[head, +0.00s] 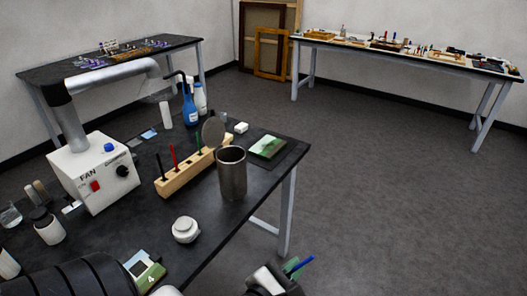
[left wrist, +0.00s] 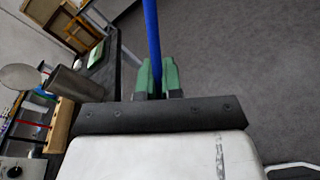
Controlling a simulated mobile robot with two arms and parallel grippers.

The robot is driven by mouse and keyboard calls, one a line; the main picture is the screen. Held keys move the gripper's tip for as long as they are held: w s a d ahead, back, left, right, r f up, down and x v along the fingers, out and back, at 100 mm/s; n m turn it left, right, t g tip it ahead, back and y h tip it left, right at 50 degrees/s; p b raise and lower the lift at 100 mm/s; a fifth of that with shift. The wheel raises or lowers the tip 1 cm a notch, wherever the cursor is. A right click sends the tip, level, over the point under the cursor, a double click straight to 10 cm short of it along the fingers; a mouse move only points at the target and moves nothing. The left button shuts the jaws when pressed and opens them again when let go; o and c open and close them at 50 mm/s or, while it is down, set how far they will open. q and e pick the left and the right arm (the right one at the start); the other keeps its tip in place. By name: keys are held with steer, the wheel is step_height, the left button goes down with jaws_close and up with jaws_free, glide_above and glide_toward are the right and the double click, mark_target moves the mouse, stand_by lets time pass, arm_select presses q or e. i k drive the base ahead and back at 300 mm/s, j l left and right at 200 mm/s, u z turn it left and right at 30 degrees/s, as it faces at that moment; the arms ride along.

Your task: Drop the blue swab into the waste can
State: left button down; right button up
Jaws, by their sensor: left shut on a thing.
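The blue swab (head: 301,265) is held in my left gripper (head: 291,268), low in the head view, beyond the table's front right edge and above the floor. In the left wrist view the blue swab (left wrist: 152,40) stands up between the green fingertips (left wrist: 155,78), which are shut on it. The waste can (head: 232,178) is a grey metal cylinder standing on the black table, its round lid raised on its left side. It also shows in the left wrist view (left wrist: 75,90). My left gripper is apart from the can, nearer and to its right. My right gripper is not seen.
A wooden rack (head: 180,182) with red, dark and green swabs stands just left of the can. A white round jar (head: 186,230) is in front. A fan box (head: 92,178) with a duct is at left. A green-and-white picture (head: 267,147) lies behind the can. Open floor is at right.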

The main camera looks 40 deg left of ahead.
mark_target(236, 193)
steer(key=i, duration=2.05)
steer(key=i+u, duration=0.4)
steer(key=i+l+u, duration=0.15)
steer(key=u, duration=0.25)
steer(key=i+l+u, duration=0.4)
steer(key=j+u, duration=0.1)
steer(key=u, duration=2.15)
